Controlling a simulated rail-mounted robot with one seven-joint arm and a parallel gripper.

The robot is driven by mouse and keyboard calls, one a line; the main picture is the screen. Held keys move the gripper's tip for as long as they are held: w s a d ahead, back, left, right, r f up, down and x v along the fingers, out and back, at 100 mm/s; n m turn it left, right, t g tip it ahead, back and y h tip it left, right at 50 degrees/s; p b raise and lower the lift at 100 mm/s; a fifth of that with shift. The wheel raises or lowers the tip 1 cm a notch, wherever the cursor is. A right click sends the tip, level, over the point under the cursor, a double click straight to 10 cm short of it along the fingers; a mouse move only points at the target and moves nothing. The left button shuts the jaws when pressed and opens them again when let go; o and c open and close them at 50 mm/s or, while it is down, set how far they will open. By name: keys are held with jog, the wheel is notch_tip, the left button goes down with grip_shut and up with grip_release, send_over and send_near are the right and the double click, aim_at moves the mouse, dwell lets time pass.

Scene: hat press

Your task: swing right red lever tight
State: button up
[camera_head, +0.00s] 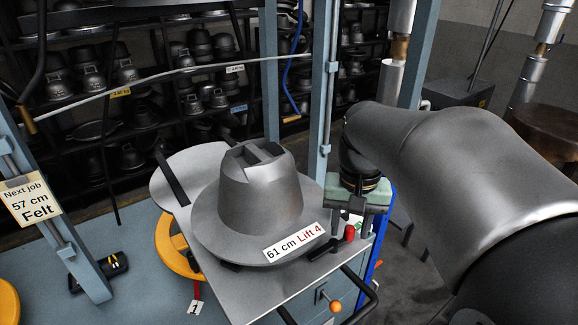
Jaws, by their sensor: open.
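The right red lever shows as a small red knob (350,233) at the right edge of the grey press plate, beside the hat-shaped metal form. A black handle (318,250) lies just left of it; whether the two are joined is unclear. My gripper (352,218) points down over the red knob, with its two fingers apart on either side. It is open; the knob shows between or just below the fingertips, and contact cannot be told. My arm comes in from the right and hides what lies behind it.
The metal hat form (255,195) with a "61 cm Lift 4" label stands left of my gripper. A blue-grey post (325,90) rises close behind. An orange knob (335,306) and a black bar handle (362,295) stick out at the front. A yellow ring (168,250) is at left.

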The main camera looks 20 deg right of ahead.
jog(key=shift+f, duration=0.4)
grip_shut()
